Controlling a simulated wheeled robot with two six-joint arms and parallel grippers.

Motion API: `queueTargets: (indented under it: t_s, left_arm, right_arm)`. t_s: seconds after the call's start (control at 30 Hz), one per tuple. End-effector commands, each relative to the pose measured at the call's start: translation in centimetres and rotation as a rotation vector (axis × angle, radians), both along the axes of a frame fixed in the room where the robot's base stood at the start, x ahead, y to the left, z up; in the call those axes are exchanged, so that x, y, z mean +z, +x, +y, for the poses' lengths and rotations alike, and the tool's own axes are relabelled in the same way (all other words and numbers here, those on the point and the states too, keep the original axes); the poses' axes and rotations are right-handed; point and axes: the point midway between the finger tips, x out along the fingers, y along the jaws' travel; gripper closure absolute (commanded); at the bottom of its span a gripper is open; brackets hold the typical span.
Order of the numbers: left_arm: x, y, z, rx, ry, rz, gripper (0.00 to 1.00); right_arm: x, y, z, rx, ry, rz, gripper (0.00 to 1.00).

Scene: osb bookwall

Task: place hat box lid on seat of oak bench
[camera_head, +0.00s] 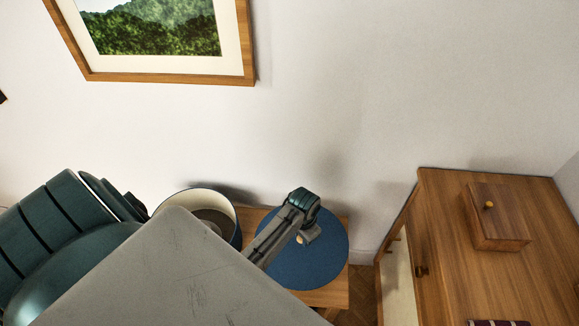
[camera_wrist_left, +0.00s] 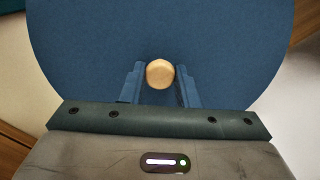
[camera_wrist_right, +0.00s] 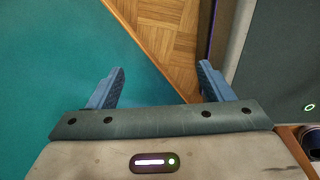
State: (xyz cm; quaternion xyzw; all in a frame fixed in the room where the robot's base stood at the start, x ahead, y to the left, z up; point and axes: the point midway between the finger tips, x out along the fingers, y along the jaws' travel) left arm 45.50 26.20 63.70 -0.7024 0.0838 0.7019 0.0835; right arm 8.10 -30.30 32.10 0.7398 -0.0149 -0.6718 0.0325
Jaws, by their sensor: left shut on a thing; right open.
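The hat box lid (camera_head: 328,262) is a flat blue disc with a pale wooden knob (camera_wrist_left: 160,74). My left gripper (camera_head: 304,236) is shut on the knob, with a finger on either side of it in the left wrist view. In the head view the lid overlaps the right part of the oak bench (camera_head: 328,298); I cannot tell whether it touches the seat or hangs above it. The open hat box (camera_head: 229,207), cream inside and blue outside, stands left of the lid, partly hidden by my arm. My right gripper (camera_wrist_right: 160,72) is open and empty.
A wooden cabinet (camera_head: 450,250) stands right of the bench, with a small wooden box (camera_head: 497,218) on top. The white wall (camera_head: 340,110) runs behind, with a framed landscape picture (camera_head: 165,75). Parquet floor (camera_wrist_right: 165,40) shows below the right gripper.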

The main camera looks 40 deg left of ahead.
Motion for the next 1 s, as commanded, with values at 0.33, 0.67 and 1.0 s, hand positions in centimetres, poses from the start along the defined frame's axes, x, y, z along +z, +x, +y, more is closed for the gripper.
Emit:
queueTargets:
  t_s: [0.33,0.67,1.0]
  left_arm:
    - [-4.5,-0.1,0.0,0.002,0.000,0.002,0.96]
    - [-7.6,0.0,0.0,0.002,0.001,-0.001,0.96]
    - [-7.9,0.0,0.0,0.002,0.001,0.000,0.64]
  right_arm:
    - [0.2,0.7,-1.1,0.004,-0.012,-0.008,0.26]
    - [0.1,0.7,-1.1,0.004,-0.012,-0.008,0.26]
    - [0.0,0.6,-0.7,0.003,-0.007,-0.007,0.26]
